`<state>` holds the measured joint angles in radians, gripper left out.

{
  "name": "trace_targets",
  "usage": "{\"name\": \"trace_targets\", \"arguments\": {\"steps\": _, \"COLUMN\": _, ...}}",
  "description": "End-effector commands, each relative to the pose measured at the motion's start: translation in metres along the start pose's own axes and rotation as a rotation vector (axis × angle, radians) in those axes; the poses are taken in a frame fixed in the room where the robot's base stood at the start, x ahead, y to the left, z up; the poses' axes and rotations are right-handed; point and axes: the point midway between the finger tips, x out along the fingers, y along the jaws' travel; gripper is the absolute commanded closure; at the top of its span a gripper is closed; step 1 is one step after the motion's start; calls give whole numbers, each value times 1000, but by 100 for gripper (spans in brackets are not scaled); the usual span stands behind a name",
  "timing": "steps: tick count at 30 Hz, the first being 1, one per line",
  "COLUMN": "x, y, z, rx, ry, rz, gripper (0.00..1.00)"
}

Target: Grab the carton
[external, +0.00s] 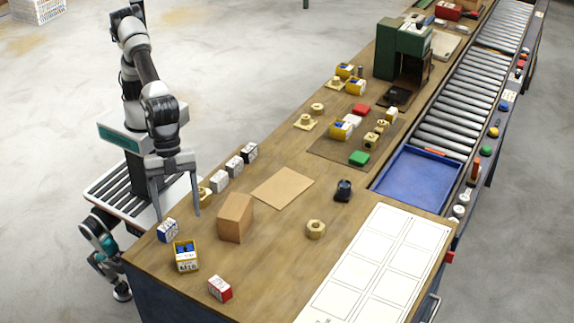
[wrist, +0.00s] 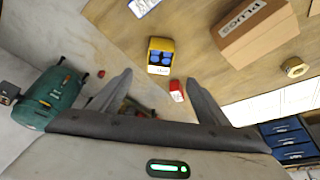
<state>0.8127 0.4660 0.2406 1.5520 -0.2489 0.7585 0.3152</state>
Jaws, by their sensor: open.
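The carton is a plain brown cardboard box (external: 235,217) standing upright near the front left of the wooden workbench. In the wrist view the carton (wrist: 255,30) is at the upper right, with dark printing on one side and its top edge cut off by the frame. My gripper (external: 177,217) is open, its fingers pointing down at the bench's left edge, to the left of the carton. In the wrist view my gripper (wrist: 159,78) has its fingers apart with the carton outside them, beyond the right finger. Nothing is held.
Near the gripper are a blue-and-white box (external: 168,230), a yellow bin (external: 186,256) with blue contents and a red-and-white box (external: 220,289). Several small white boxes line the bench edge behind. A flat cardboard sheet (external: 283,187) and a brass nut (external: 316,229) lie right of the carton.

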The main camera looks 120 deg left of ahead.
Motion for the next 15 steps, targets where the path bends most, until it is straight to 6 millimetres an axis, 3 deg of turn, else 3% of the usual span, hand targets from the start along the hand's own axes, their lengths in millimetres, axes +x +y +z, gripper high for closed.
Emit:
{"name": "trace_targets", "arguments": {"steps": 9, "x": -1, "y": -5, "z": 1, "rx": 5, "ry": -3, "rz": 1, "gripper": 27}}
{"name": "trace_targets", "arguments": {"steps": 11, "x": -4, "y": -19, "z": 4, "rx": 26, "ry": -12, "rz": 6, "gripper": 27}}
{"name": "trace_targets", "arguments": {"steps": 15, "x": -21, "y": -82, "z": 25, "rx": 150, "ry": -46, "rz": 53, "gripper": 27}}
